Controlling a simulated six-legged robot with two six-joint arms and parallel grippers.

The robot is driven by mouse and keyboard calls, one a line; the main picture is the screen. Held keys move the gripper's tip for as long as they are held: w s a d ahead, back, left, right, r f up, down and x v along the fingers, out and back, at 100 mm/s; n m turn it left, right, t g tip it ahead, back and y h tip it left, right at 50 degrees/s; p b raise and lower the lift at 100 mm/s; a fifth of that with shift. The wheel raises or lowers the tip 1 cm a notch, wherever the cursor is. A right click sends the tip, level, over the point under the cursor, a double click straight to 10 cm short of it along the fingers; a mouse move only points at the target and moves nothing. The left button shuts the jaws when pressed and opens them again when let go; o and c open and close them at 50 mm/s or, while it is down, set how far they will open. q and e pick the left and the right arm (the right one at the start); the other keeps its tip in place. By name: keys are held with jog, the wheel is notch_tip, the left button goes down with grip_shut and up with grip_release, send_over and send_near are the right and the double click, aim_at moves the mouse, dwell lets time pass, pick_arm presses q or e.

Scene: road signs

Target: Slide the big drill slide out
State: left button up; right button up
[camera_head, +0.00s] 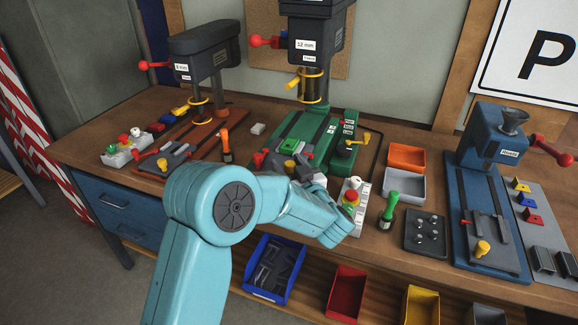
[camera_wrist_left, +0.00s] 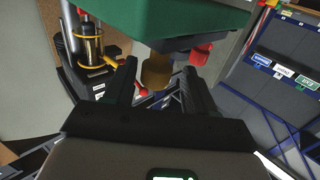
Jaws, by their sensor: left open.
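The big drill (camera_head: 315,45), labelled 12 mm, stands at the back middle on a green base (camera_head: 322,132). Its slide is at the front of that base, partly hidden by my left arm, with a yellow knob (camera_head: 289,165) showing. In the left wrist view a brass-yellow knob (camera_wrist_left: 157,72) hangs below a green block (camera_wrist_left: 180,22). My left gripper (camera_wrist_left: 159,68) is open, with a dark finger on each side of that knob; I cannot tell whether they touch it. In the head view the left gripper (camera_head: 303,172) is small and partly hidden by my forearm. My right gripper is not in view.
A smaller drill (camera_head: 203,45) stands to the left and a blue machine (camera_head: 497,140) to the right. A button box (camera_head: 352,205), green-handled tool (camera_head: 389,208) and orange tray (camera_head: 406,157) crowd the bench right of my arm. Coloured bins sit below its front edge.

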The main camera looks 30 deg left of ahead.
pick_arm(q)
jog(key=shift+w+f, duration=0.2)
jog(key=shift+w, duration=0.05)
jog(key=b+v, duration=0.3)
jog(key=v, duration=1.3)
jog(key=shift+s, duration=0.35)
jog(key=shift+s+d+r, duration=0.1)
jog(key=shift+r, duration=0.1)
jog(key=shift+f, duration=0.1)
